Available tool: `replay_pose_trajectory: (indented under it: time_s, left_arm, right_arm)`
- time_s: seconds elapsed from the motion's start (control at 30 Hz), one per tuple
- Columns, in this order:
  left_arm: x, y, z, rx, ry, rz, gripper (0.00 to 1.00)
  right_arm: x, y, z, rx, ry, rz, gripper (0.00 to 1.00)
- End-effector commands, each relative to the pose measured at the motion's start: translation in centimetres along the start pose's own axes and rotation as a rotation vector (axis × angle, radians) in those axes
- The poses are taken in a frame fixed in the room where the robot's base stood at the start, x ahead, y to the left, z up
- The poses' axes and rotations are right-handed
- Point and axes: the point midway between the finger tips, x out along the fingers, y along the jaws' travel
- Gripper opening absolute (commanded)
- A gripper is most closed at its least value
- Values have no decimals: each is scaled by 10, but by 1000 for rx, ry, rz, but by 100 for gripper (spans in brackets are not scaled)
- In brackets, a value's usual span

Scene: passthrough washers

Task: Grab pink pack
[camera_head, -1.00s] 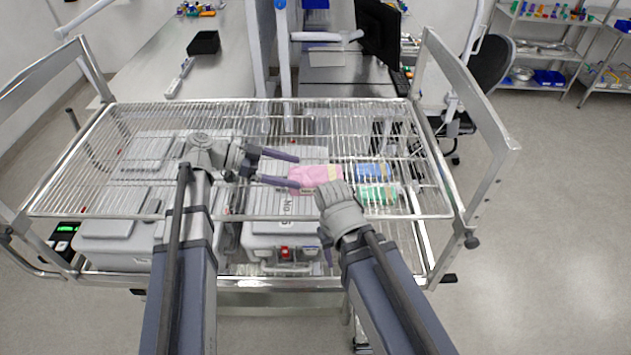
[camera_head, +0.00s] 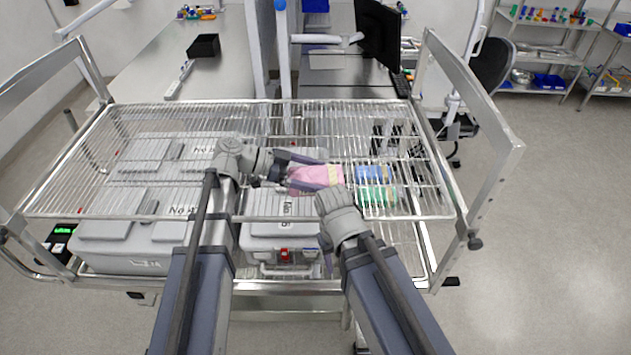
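The pink pack (camera_head: 318,175), with a yellowish right end, lies on the wire shelf (camera_head: 262,112) of the cart. My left gripper (camera_head: 324,173) reaches in from the left with its fingers apart, one beyond the pack and one on its near side. The pack shows between the fingers; I cannot tell whether they touch it. My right gripper (camera_head: 331,235) is just in front of and to the right of the pack.
A blue pack (camera_head: 373,172) and a green pack (camera_head: 377,195) lie right of the pink one. Grey lidded boxes (camera_head: 130,228) stand beneath the wire shelf. Metal side rails (camera_head: 478,125) edge the cart. The wire shelf's left part is clear.

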Motion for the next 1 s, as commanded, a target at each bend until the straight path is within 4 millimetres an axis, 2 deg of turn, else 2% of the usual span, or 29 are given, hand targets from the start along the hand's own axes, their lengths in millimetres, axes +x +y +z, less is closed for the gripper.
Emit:
replay_pose_trajectory:
  time_s: [0.07,0.7,1.0]
  left_arm:
    - [0,0,0,0,0,0,89]
    - [0,0,0,1,0,0,17]
    - [-1,0,-2,1,0,0,16]
  right_arm:
    - [0,0,0,0,0,0,50]
    - [0,0,0,0,0,0,50]
    - [-2,0,0,0,0,0,50]
